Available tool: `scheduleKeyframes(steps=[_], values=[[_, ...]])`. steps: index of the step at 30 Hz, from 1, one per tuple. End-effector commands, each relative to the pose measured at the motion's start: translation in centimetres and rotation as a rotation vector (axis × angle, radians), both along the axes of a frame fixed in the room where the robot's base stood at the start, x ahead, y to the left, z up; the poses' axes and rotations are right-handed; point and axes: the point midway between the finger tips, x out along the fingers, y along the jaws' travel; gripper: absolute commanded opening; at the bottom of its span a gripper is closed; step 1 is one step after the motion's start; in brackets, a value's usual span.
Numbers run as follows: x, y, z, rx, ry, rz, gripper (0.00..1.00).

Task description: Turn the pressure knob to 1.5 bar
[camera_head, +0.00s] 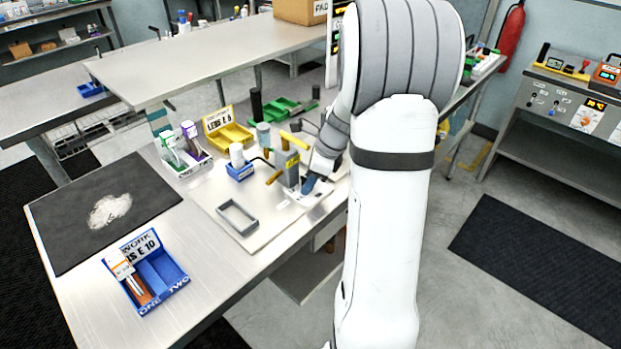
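My white arm with grey bands reaches down over the workbench (215,300). My gripper (309,184) is low over the bench, beside a small grey fixture (291,170) with yellow handles. The arm hides part of this area, and the fingers are too small to show whether they are open or touching anything. No knob marked in bar can be read. My gripper is far from this panel.
A yellow bin (228,136), a small blue box (240,171) and a grey rectangular frame (237,217) stand near my gripper. A blue two-slot tray (172,272) is at the front, with a black mat (70,215) behind it. Floor is free at the right.

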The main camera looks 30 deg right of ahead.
Motion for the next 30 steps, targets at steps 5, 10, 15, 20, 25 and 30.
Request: scheduleKeyframes(steps=[5,10,15,20,25,30], values=[[0.00,-0.04,0.02,0.000,0.000,0.000,0.24],[0.00,-0.07,0.03,0.000,0.000,-0.001,0.11],[0.01,-0.10,0.08,0.000,-0.001,0.009,0.05],[0.09,-0.18,0.18,-0.001,0.000,0.092,0.05],[0.08,-0.19,0.08,-0.001,-0.001,0.109,0.05],[0.08,-0.20,0.09,-0.001,-0.001,0.109,0.32]])
